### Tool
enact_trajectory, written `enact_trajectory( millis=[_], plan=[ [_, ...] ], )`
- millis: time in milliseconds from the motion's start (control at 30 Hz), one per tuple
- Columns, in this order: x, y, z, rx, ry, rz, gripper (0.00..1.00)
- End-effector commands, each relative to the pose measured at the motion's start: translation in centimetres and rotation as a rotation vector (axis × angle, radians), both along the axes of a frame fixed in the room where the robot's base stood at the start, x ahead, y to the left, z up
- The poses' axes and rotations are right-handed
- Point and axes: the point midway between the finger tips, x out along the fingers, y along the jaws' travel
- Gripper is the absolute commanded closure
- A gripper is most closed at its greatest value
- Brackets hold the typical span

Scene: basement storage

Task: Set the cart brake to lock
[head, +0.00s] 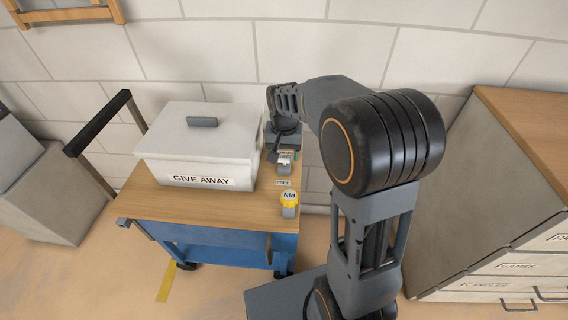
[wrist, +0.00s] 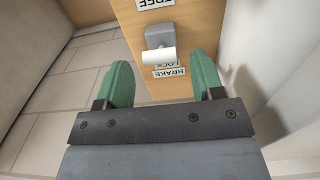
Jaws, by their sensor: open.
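The cart (head: 225,207) has a wooden top and a blue body. Its brake (head: 284,162) is a small grey block with a white handle at the top's right edge.
A white lidded box (head: 200,145) marked GIVE AWAY fills much of the cart top. A yellow-topped piece (head: 289,204) marked PIN stands near the front right corner. The wall is close behind; a drawer cabinet (head: 500,200) stands right. Floor shows between cart and cabinet.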

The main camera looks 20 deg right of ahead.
Motion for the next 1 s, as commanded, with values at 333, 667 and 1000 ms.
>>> enact_trajectory(
  millis=[333, 667, 1000],
  plan=[
    [0.0, 0.0, -3.0, 0.0, 0.0, 0.0, 0.38],
    [0.0, 0.0, -3.2, 0.0, 0.0, 0.0, 0.38],
    [0.0, 0.0, -3.2, 0.0, 0.0, 0.0, 0.7]
  ],
)
